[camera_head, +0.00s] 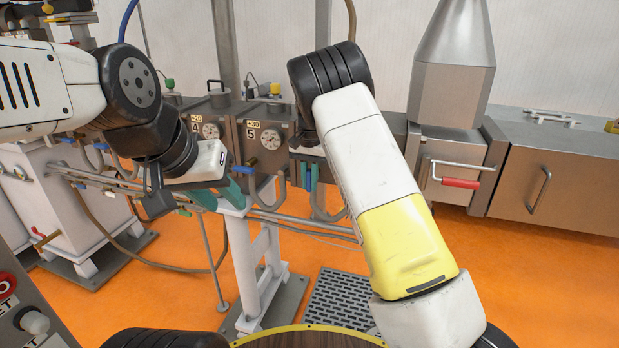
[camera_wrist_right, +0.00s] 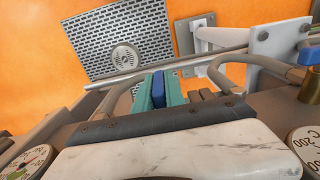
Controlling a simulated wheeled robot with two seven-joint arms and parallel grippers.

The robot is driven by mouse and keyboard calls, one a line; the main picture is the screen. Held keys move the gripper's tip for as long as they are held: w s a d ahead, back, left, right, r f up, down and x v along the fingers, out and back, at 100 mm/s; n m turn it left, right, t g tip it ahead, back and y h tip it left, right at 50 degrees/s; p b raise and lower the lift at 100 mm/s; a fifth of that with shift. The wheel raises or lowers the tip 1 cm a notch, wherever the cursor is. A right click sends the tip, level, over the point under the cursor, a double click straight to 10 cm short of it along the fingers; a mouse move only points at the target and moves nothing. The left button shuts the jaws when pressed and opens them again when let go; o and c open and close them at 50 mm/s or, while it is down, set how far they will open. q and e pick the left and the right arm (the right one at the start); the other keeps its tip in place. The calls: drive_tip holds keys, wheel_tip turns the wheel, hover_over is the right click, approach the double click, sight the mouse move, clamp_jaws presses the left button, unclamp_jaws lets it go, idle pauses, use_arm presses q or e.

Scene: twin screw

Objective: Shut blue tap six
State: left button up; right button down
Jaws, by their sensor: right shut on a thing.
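A blue tap handle (camera_wrist_right: 158,88) shows in the right wrist view, between the teal fingers of my right gripper (camera_wrist_right: 159,93). The gripper is shut on it, beside a grey curved pipe. In the head view, the blue handle (camera_head: 314,176) shows just left of my right arm, which hides much of that spot. No number six is visible; the panel to its left reads 5. My left gripper (camera_head: 218,195) has its teal fingers apart and is empty, in front of the pipes below panels 4 and 5.
Panels with gauges, 4 (camera_head: 210,131) and 5 (camera_head: 270,139), line the bench. Another blue handle (camera_head: 243,169) is near my left gripper. A red-handled lever (camera_head: 460,183) is at the right. Grey pipes (camera_head: 300,219) run across below. A floor grate (camera_head: 341,298) lies on orange floor.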

drive_tip(key=shift+y, duration=0.3)
drive_tip(key=y, duration=0.2)
drive_tip(key=t+y, duration=0.1)
drive_tip(key=y, duration=0.1)
drive_tip(key=shift+d+r, duration=0.1)
drive_tip(key=shift+d, duration=0.1)
drive_tip(key=t+y, duration=0.2)
drive_tip(key=y, duration=0.2)
drive_tip(key=t+y, duration=0.1)
drive_tip(key=y, duration=0.3)
drive_tip(key=shift+w+a+y, duration=0.1)
drive_tip(key=shift+y, duration=0.3)
drive_tip(key=shift+a+t+y, duration=0.1)
drive_tip(key=shift+t+y, duration=0.7)
drive_tip(key=shift+y, duration=1.1)
drive_tip(key=c, duration=1.4)
unclamp_jaws()
